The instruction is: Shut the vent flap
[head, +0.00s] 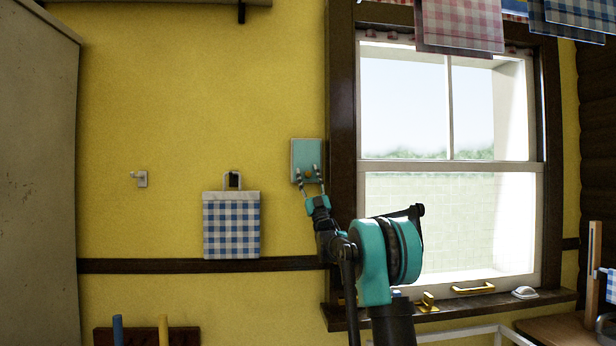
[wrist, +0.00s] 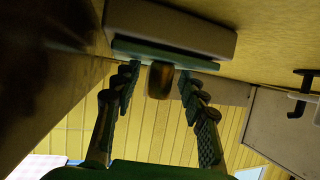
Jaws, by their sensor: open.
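The vent flap (head: 307,153) is a small teal panel on the yellow wall, left of the window frame. It carries a small orange-brown knob (head: 308,173) near its lower edge. In the wrist view the flap (wrist: 205,64) shows as a thin teal plate in front of a pale grey housing (wrist: 170,25), and the knob (wrist: 160,82) sticks out from it. How far the flap stands open is hard to tell. My gripper (head: 309,181) is at the flap's lower part. In the wrist view its open fingers (wrist: 160,76) stand either side of the knob, with gaps showing.
The window frame (head: 342,130) is close on the right. A sill (head: 450,308) with brass handles lies below. Checked cloths (head: 462,25) hang above the window.

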